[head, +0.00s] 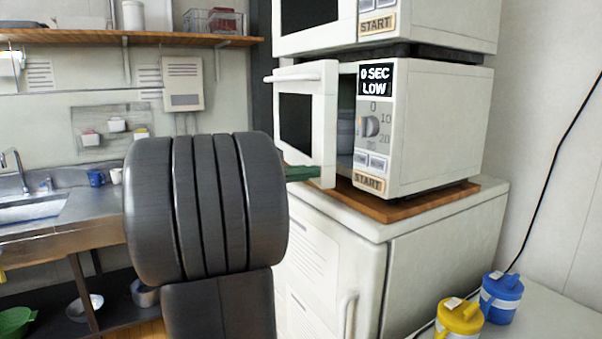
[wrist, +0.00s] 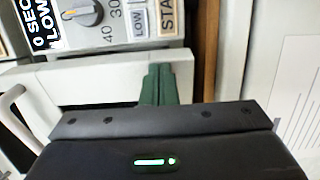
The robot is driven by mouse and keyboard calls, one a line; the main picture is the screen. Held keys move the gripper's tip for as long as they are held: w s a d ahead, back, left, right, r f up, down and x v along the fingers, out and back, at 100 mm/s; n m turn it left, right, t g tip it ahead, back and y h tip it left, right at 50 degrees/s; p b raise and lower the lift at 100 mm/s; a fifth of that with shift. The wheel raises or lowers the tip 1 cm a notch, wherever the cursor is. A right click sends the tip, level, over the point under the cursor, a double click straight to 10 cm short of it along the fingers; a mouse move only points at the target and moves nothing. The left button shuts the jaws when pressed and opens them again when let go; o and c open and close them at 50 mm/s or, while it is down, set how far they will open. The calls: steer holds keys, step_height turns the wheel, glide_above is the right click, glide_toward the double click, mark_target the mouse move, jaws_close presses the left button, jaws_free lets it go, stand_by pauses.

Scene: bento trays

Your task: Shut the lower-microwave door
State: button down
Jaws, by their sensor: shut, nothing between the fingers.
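The lower microwave (head: 432,130) stands on a wooden board, and its white door (head: 325,125) with a dark window is partly open, swung out to the left. A pale handle (head: 292,77) runs along the door's top in the head view. A greyish thing (head: 346,130) shows inside the opening. My gripper (head: 302,173) has green fingers, shut together and empty, at the door's lower edge. In the wrist view the fingers (wrist: 156,82) overlap the white door (wrist: 95,90), with the control panel (wrist: 110,25) beyond. I cannot tell whether they touch the door.
Another microwave (head: 440,22) sits directly above. The board (head: 400,207) rests on a white cabinet (head: 440,255). A yellow cup (head: 459,318) and a blue cup (head: 501,298) stand at the lower right. A sink counter (head: 60,225) lies to the left.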

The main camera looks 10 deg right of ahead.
mark_target(335, 168)
steer(key=d+t+b, duration=0.1)
steer(key=d, duration=0.1)
steer(key=d+n+t+b, duration=0.1)
steer(key=d, duration=0.1)
steer(key=w+d+n+t+b, duration=0.1)
steer(key=d, duration=0.2)
steer(key=shift+d+f+y, duration=0.1)
steer(key=shift+f+y, duration=0.05)
steer(key=shift+y, duration=0.25)
steer(key=shift+r+n+t+b, duration=0.3)
steer(key=shift+t, duration=0.2)
steer(key=shift+r, duration=0.1)
